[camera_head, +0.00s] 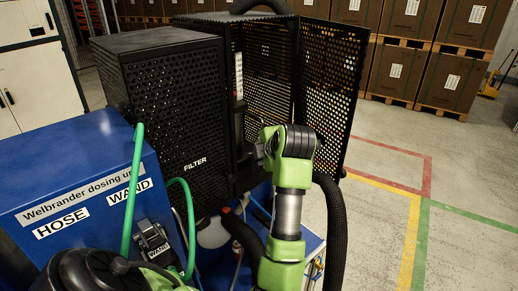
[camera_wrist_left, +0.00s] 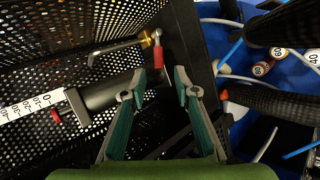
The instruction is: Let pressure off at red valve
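The red valve handle (camera_wrist_left: 158,55) shows in the left wrist view, hanging below a brass fitting (camera_wrist_left: 147,39) on a metal pipe. My left gripper (camera_wrist_left: 160,84) is open, its two teal fingers apart with nothing between them. The red handle appears just beyond the gap between the fingertips, nearer the left one; I cannot tell whether they touch. In the head view a green and grey arm link of mine reaches to the opening of the black perforated filter cabinet (camera_head: 165,95), and the valve is hidden there. My right gripper is not in view.
A numbered scale (camera_wrist_left: 32,105) with a red pointer is left of the fingers. A thick black hose (camera_wrist_left: 265,100) and a blue surface with small round gauges (camera_wrist_left: 262,68) lie right. A blue dosing unit (camera_head: 90,205) with green hose stands left; open floor (camera_head: 390,130) lies right.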

